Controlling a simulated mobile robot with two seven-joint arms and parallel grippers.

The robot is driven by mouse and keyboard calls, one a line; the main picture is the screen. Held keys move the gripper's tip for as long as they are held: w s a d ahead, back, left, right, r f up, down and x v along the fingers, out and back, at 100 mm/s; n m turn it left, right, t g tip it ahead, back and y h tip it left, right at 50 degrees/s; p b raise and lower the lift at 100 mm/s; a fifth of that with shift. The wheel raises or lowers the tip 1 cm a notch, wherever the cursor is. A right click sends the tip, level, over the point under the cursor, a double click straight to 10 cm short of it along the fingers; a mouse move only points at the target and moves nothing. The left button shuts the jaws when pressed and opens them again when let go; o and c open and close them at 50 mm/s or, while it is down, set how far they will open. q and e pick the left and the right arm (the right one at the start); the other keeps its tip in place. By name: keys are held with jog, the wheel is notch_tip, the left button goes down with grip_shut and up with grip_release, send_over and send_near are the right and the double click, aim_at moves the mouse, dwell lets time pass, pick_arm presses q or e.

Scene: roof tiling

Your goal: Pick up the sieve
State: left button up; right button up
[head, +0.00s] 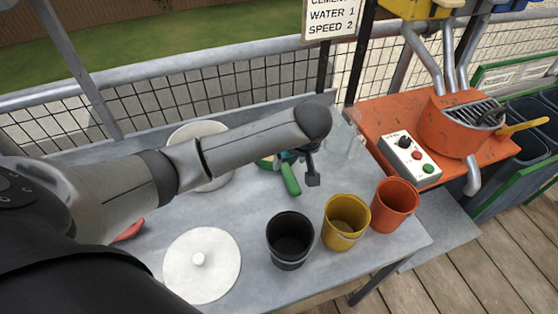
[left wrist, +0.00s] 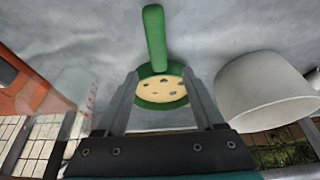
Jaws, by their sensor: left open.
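The sieve has a green handle (head: 290,179) and lies on the grey table. In the head view my arm hides most of its round part. In the left wrist view its green handle (left wrist: 154,38) points away, and its green ring surrounds a pale yellow face (left wrist: 160,90) with dark spots. My left gripper (head: 313,181) is open and points down beside the handle in the head view. In the left wrist view its two fingers (left wrist: 161,76) stand apart on either side of the ring. I cannot tell whether they touch it. My right gripper is not in view.
Black (head: 290,240), yellow (head: 345,222) and orange (head: 394,205) buckets line the table's front right. A white container (left wrist: 262,92) stands close to the sieve, a clear vessel (head: 345,138) behind. An orange mixer (head: 455,125) is right.

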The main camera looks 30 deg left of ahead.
aim_at(287, 170)
pick_arm(q)
jog(key=shift+x, duration=1.15)
jog(key=b+x, duration=0.2)
jog(key=x, duration=0.2)
jog(key=shift+w+d+f, duration=0.1)
jog(key=shift+f, duration=0.25)
jog(key=shift+c, duration=0.3)
jog(key=shift+c, duration=0.9)
grip_shut()
